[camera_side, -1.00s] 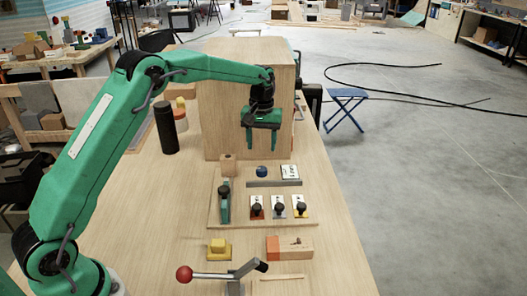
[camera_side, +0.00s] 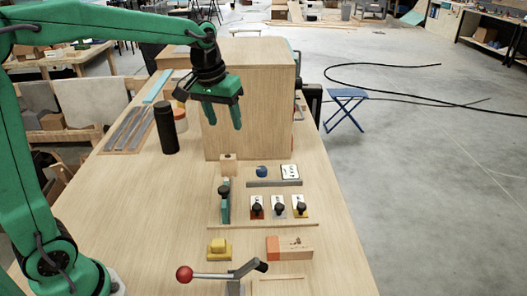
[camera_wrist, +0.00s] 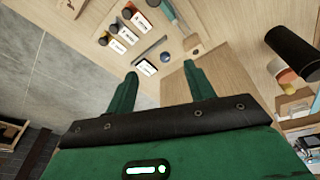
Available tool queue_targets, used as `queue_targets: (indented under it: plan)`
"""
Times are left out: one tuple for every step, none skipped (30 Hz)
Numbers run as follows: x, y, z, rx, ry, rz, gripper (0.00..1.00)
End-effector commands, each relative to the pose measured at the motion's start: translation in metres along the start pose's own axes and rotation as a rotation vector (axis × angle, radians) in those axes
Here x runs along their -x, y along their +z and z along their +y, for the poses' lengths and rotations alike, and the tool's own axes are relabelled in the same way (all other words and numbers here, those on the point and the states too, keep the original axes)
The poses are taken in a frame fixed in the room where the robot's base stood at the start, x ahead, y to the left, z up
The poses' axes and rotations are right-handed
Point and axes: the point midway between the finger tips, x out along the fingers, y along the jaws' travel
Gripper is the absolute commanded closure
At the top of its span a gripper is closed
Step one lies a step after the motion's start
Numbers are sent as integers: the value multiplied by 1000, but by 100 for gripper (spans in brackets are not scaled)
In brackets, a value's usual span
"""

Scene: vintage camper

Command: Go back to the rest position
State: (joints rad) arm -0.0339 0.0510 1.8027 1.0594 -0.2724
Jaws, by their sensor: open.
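My gripper (camera_side: 222,115) is green with two fingers spread apart and nothing between them. In the side view it hangs in front of the upper left part of a tall wooden box (camera_side: 250,130), well above the bench. In the wrist view my gripper (camera_wrist: 165,90) shows both fingers apart, pointing toward the board with the stamp-like knobs.
A black cylinder (camera_side: 166,128) stands left of the box. A board (camera_side: 240,215) bears several black-knobbed pieces. Nearer are a yellow block (camera_side: 219,246), an orange-ended wooden block (camera_side: 290,247) and a red-knobbed lever (camera_side: 184,274). The bench's left front is clear.

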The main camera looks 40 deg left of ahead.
Motion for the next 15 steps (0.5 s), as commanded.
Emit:
queue_targets:
  plan:
    - [7, 10, -2, -13, 4, 14, 47]
    - [11, 15, -3, -21, 6, 20, 47]
    - [15, 22, -4, -34, 9, 30, 47]
    - [18, 27, -5, -42, 11, 38, 47]
    - [20, 33, -7, -50, 13, 44, 47]
    - [24, 40, -8, -61, 15, 54, 47]
    - [26, 45, -9, -70, 17, 61, 47]
    - [28, 51, -11, -78, 19, 68, 47]
    - [31, 58, -12, -89, 21, 77, 47]
    - [33, 64, -14, -98, 23, 84, 47]
    - [35, 70, -15, -107, 24, 92, 47]
    - [37, 77, -17, -117, 27, 102, 47]
    - [38, 82, -18, -125, 28, 109, 47]
    - [39, 88, -19, -134, 29, 115, 47]
    - [40, 96, -21, -146, 31, 125, 47]
